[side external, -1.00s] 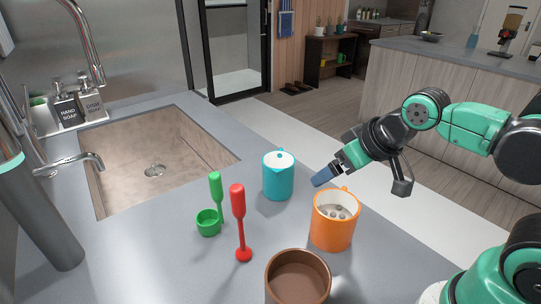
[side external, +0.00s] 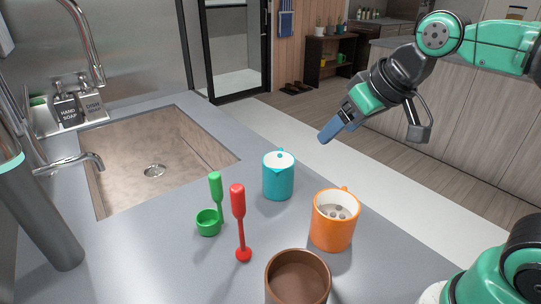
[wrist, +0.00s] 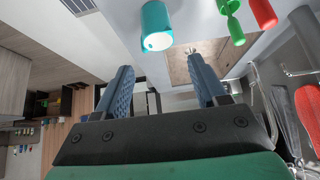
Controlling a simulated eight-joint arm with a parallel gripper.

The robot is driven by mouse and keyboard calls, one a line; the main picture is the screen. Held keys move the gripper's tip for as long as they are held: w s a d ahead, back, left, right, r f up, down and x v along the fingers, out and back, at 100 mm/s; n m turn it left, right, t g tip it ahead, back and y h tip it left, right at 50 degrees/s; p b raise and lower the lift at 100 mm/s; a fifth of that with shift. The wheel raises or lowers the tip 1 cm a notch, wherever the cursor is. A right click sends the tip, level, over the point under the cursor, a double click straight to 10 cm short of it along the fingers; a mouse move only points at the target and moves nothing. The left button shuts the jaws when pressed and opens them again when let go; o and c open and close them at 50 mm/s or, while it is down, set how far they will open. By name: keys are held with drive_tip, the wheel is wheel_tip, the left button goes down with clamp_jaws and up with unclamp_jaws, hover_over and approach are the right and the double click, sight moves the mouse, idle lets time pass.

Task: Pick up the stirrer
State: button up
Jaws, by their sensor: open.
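The likely stirrer is the red tool (side external: 239,215), standing upright on the grey counter with a thick handle, thin shaft and small rounded foot. Its red handle also shows at the top right of the wrist view (wrist: 263,13). A green tool with a round cup (side external: 216,195) stands just left of it, and shows in the wrist view (wrist: 232,22). My gripper (side external: 327,134), with blue fingers, is up in the air to the right of and well above the red tool. In the wrist view its fingers (wrist: 162,66) are apart with nothing between them.
A teal lidded mug (side external: 278,177) stands between the tools and my gripper. An orange mug (side external: 333,230) with pale contents and a brown bowl (side external: 298,285) are to the right and front. A sink (side external: 160,150) lies behind left; a grey cylinder (side external: 40,215) stands far left.

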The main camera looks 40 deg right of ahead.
drive_tip(key=w+a+r+m+g, duration=0.1)
drive_tip(key=w+a+g, duration=0.2)
drive_tip(key=a, duration=0.3)
drive_tip(key=m+g, duration=0.1)
drive_tip(key=g, duration=0.3)
approach(238, 205)
drive_tip(key=shift+w+d+f, duration=0.1)
drive_tip(key=shift+w+f, duration=0.15)
drive_tip(key=shift+w, duration=0.1)
wheel_tip(238, 205, down, 4)
drive_tip(key=shift+f, duration=3.35)
clamp_jaws()
